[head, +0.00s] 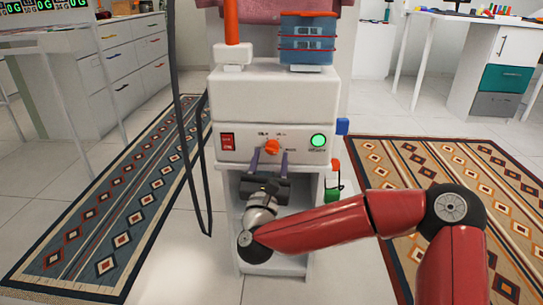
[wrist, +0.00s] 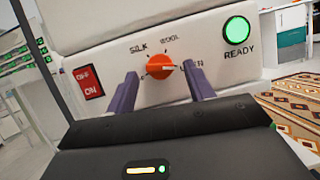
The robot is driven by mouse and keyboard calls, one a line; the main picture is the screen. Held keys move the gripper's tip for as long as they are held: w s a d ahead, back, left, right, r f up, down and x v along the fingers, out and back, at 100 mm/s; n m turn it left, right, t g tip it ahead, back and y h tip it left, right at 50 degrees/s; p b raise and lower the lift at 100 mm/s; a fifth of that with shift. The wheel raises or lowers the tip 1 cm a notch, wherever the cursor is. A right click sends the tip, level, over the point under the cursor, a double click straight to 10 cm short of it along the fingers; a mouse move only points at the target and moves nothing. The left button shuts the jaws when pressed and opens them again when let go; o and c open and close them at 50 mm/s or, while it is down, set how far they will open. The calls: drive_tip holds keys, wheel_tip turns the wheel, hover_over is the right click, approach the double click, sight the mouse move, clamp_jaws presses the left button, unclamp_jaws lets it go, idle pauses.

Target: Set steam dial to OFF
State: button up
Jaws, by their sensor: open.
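The steam dial (head: 272,147) is a round orange knob on the front of a white appliance (head: 268,94). In the wrist view, the dial (wrist: 160,66) has a white pointer mark facing right, towards a partly hidden label that looks like LINEN. The SILK and WOOL labels lie above it; a label at its left is mostly hidden by a finger. My gripper (head: 271,156) is open and empty just in front of the panel. In the wrist view, the purple fingers of my gripper (wrist: 161,78) stand either side of the dial, slightly below it, with no clear contact.
A red OFF/ON switch (wrist: 88,82) is left of the dial, and a lit green READY light (wrist: 237,30) is right. Blue boxes (head: 307,40) and an orange-handled object (head: 232,40) stand on top. A dark cable (head: 184,130) hangs at left. An open shelf lies below.

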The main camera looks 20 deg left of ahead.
drive_tip(key=shift+x, duration=0.75)
drive_tip(key=c, duration=0.9)
drive_tip(key=shift+c, duration=0.2)
